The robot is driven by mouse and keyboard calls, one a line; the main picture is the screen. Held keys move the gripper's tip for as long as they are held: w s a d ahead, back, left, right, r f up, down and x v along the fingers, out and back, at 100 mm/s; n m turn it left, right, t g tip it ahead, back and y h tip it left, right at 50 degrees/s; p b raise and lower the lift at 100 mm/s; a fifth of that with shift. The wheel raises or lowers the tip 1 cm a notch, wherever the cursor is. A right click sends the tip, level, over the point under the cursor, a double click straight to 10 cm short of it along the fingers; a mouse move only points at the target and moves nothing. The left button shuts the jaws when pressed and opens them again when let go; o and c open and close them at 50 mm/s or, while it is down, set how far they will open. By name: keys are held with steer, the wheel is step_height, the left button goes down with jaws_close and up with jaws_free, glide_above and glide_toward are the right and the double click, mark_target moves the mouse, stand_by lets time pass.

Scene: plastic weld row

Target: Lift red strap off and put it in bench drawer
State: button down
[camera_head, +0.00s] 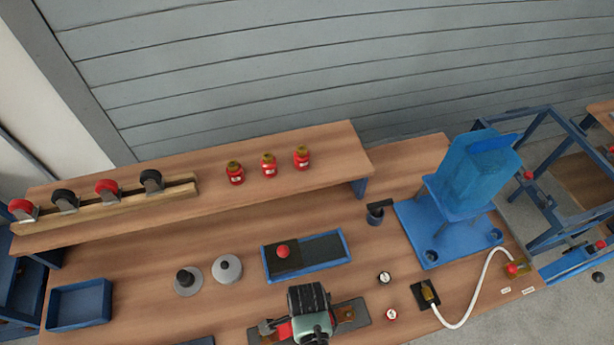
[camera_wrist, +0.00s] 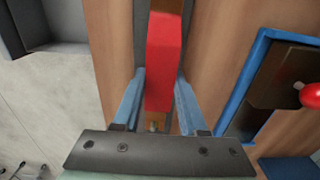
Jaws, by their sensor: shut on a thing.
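The red strap (camera_wrist: 161,62) sits between the two blue-grey fingers of my gripper (camera_wrist: 159,88) in the wrist view. I cannot tell whether the strap touches anything below. A grey open-topped box, seemingly the bench drawer (camera_wrist: 62,46), shows at the upper left of the wrist view, mostly cut off.
A blue-rimmed tray (camera_head: 334,265) with a red knob (camera_head: 283,252) lies behind my gripper. Two round grey pieces (camera_head: 227,268) and a blue bin (camera_head: 80,304) stand to the left. A blue fixture (camera_head: 475,180) and white hose (camera_head: 486,278) are at right. Red bottles (camera_head: 268,166) stand on the shelf.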

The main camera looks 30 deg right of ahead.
step_height(320, 180, up, 10)
steer(key=shift+f, duration=0.25)
stand_by(0.5)
